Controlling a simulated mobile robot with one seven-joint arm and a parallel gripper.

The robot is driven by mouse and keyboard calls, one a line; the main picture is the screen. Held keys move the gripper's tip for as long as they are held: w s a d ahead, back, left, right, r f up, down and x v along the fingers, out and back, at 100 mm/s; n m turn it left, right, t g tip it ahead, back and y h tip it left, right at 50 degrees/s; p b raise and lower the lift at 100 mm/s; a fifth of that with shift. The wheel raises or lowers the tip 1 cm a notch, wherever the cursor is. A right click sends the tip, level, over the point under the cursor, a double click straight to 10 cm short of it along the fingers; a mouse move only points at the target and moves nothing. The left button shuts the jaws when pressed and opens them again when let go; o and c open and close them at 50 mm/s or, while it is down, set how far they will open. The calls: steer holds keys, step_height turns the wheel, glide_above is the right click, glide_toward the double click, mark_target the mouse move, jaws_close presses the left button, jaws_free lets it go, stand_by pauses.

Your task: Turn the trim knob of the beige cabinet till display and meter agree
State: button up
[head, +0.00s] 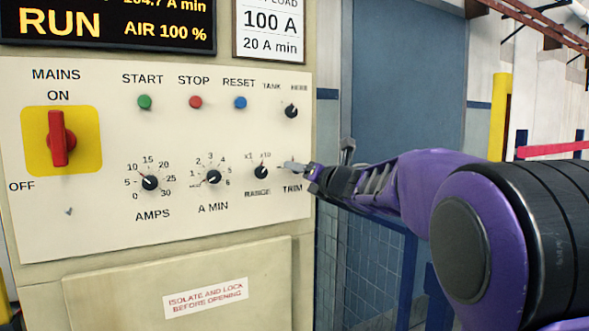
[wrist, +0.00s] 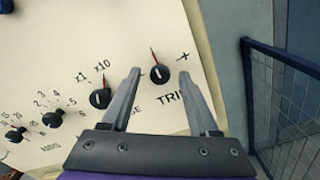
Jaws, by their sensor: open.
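The beige cabinet (head: 120,258) fills the left of the head view. Its trim knob (wrist: 159,74) shows in the wrist view as a small black knob with a red pointer, between a minus and a plus mark. In the head view my gripper hides this knob. My gripper (wrist: 158,75) is open, with one finger to each side of the trim knob in the picture; I cannot tell whether they touch it. In the head view my gripper (head: 300,165) is at the panel's right edge. The display (head: 108,22) reads RUN and AIR 100 %, its top line cut off. No meter is visible.
The range knob (wrist: 100,98) is close to my left finger. The A min knob (head: 213,177), amps knob (head: 149,182) and red mains switch (head: 60,138) are further left. A blue mesh fence (wrist: 285,100) stands right of the cabinet.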

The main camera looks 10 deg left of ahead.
steer(key=shift+w+a, duration=0.15)
steer(key=shift+w, duration=0.15)
jaws_close()
stand_by(0.5)
steer(key=shift+r+m+p, duration=0.15)
steer(key=shift+m+p, duration=3.25)
steer(key=shift+m, duration=4.9)
